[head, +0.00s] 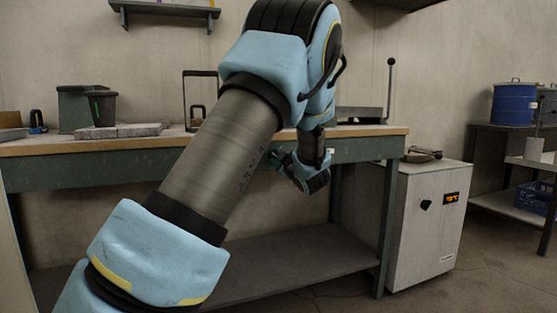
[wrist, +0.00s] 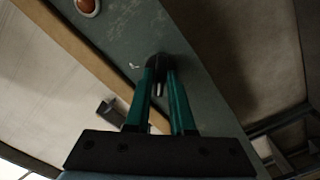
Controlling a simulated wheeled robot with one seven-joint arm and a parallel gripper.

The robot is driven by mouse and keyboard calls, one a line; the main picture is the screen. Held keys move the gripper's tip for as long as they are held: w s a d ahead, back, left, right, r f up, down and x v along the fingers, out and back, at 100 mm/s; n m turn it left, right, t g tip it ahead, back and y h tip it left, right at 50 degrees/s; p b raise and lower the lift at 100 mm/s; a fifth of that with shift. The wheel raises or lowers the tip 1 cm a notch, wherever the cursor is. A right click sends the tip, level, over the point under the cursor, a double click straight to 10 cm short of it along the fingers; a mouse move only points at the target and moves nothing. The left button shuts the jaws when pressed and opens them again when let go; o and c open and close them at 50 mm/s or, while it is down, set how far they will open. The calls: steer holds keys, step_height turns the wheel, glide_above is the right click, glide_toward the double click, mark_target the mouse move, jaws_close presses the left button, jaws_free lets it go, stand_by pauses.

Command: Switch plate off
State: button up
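My gripper (wrist: 160,72) has two teal fingers, with a narrow gap between them, at the bench's green front board (wrist: 210,95). A black round switch (wrist: 156,62) with a short metal lever (wrist: 158,90) shows at the fingertips, the lever in the gap. Whether the fingers touch it cannot be told. A red-orange lamp (wrist: 88,6) sits on the same board. In the head view my gripper (head: 277,160) is at the bench front, partly behind my arm; the switch is hidden there. A flat grey device (head: 360,113) with an upright ball-topped rod is on the bench; whether it is the plate is unclear.
A pale cabinet (head: 428,220) with a black knob and a lit orange display (head: 451,198) stands right of the bench, a dark flat item (head: 422,155) on top. A dark pot (head: 101,108) and a grey slab (head: 120,131) are on the bench's left. A blue drum (head: 514,103) stands far right.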

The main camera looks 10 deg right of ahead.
steer(key=o, duration=0.3)
steer(key=shift+o, duration=0.2)
steer(key=s+d+p, duration=0.1)
steer(key=s, duration=0.9)
steer(key=shift+s+d, duration=0.2)
steer(key=shift+s, duration=0.2)
steer(key=shift+a, duration=0.1)
